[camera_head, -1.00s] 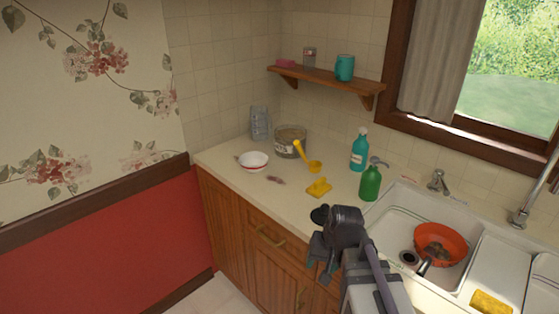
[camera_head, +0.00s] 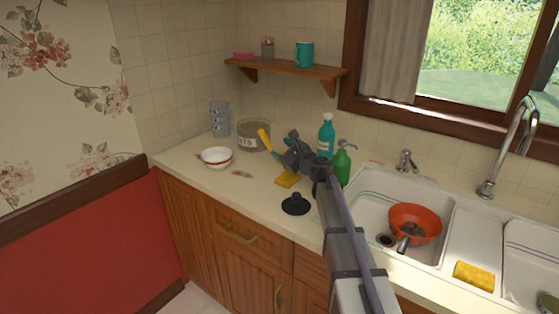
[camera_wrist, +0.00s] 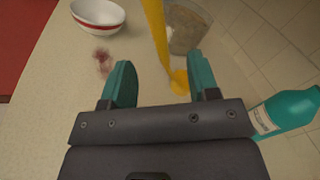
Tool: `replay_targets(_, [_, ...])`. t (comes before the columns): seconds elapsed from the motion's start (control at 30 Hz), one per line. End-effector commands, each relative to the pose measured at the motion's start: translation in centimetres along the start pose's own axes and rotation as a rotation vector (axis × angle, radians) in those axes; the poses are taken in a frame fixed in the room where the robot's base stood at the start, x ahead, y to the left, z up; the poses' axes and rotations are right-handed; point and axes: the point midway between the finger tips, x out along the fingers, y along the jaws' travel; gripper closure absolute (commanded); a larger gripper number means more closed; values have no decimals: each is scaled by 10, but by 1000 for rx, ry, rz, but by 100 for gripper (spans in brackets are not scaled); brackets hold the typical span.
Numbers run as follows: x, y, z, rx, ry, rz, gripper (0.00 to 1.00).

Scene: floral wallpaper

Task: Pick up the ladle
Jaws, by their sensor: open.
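The yellow ladle stands on the counter with its handle (camera_head: 264,138) tilted up to the left. In the wrist view the ladle's handle (camera_wrist: 156,35) runs down from the top edge between my fingers. My gripper (camera_head: 276,150) is open, over the counter close to the ladle. In the wrist view its two teal fingers (camera_wrist: 161,64) are apart, with nothing held between them.
Teal (camera_head: 325,140) and green (camera_head: 342,168) bottles stand close on the right. A black stopper (camera_head: 295,207) lies near the counter edge.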

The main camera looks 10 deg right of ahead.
Motion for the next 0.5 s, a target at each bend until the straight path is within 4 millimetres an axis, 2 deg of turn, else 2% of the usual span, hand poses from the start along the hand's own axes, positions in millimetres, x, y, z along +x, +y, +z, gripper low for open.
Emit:
replay_targets(0.03, [14,-1,-1,-1,-1,2,45])
replay_targets(0.1, [27,-1,-1,-1,-1,3,45])
replay_targets(0.33, [39,1,-1,-3,0,3,45])
replay_targets(0.5, [70,1,-4,-3,-1,4,45])
